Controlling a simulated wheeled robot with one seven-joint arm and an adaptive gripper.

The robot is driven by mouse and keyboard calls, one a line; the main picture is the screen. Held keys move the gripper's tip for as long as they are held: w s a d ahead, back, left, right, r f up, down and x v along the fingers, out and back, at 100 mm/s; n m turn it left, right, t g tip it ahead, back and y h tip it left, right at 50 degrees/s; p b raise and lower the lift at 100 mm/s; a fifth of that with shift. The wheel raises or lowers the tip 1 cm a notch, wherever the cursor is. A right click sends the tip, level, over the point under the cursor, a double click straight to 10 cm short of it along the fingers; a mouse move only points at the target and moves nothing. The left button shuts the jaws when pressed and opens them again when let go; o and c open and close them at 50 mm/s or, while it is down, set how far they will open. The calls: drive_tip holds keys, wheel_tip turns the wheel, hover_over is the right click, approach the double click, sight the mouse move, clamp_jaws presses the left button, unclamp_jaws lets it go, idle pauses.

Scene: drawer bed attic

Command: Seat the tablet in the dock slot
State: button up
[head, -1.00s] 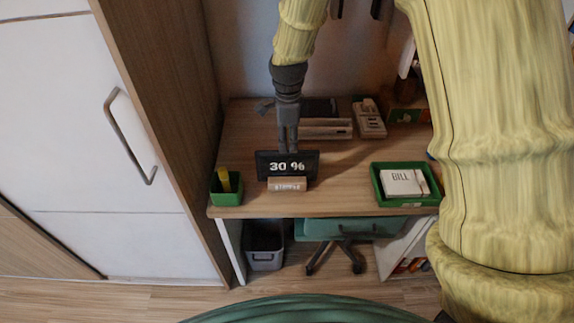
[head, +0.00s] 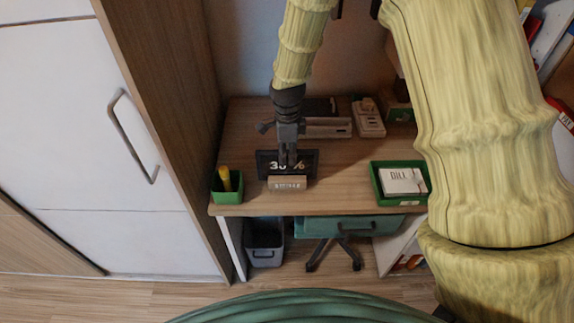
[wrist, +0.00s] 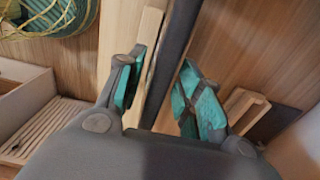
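The tablet (head: 310,164) is a dark slab with "30 %" on its screen, standing upright on the desk behind a small wooden block (head: 287,183) with lettering. My gripper (head: 289,160) is down over the tablet's top edge, with a finger covering the middle of the screen. In the wrist view, the fingers (wrist: 164,95) are open on either side of a dark slab (wrist: 178,45), the tablet. I cannot tell whether they touch it. A pale low box (head: 325,128) with a dark top stands behind the tablet; I cannot tell whether it is the dock.
A green tray (head: 376,184) with a box marked "BILL" (head: 403,180) is at right. A green cup (head: 227,194) with a yellow item is at left. A pale device (head: 369,118) stands at the back. The desk (head: 345,190) is bare between tablet and tray.

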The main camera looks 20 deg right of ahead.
clamp_jaws()
